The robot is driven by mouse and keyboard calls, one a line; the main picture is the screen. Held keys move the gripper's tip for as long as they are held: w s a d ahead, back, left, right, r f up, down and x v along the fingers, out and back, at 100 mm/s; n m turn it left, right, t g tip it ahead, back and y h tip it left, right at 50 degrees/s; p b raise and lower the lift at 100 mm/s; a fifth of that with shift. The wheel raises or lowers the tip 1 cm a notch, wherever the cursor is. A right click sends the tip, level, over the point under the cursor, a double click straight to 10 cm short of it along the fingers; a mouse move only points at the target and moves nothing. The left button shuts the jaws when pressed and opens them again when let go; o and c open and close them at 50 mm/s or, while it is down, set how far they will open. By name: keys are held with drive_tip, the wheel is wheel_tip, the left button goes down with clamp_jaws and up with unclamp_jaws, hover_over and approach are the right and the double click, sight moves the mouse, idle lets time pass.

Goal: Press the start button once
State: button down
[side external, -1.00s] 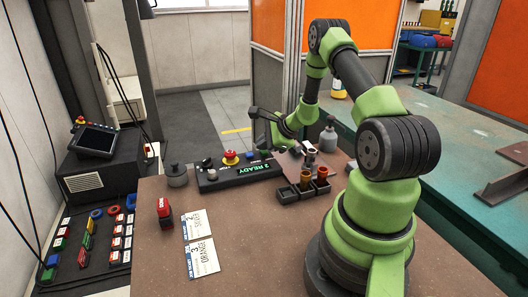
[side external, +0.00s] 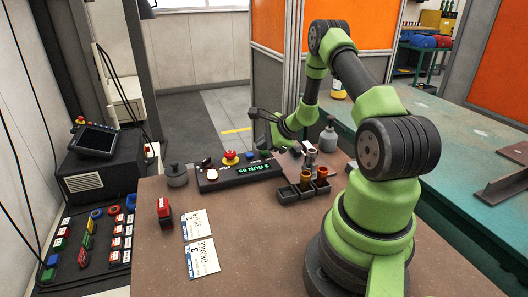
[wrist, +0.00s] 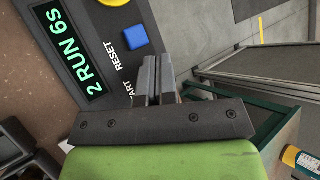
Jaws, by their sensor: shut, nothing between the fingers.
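The control box (side external: 240,174) stands at the far edge of the brown table, and its green display (side external: 252,170) shows a RUN text. In the wrist view the display (wrist: 70,50) reads "2 RUN 6s". A blue button (wrist: 135,40) labelled RESET is in plain sight. Beside it, part of the start label (wrist: 129,92) shows as "ART". The start button itself is hidden behind my gripper (wrist: 158,72), whose fingers are shut and empty over that end of the box. I cannot tell whether the fingertips touch the button.
A dark holder with several cylinders (side external: 303,188) stands close in front.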

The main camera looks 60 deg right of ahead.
drive_tip(key=shift+r, duration=0.65)
drive_tip(key=shift+r, duration=0.1)
drive_tip(key=shift+r, duration=2.4)
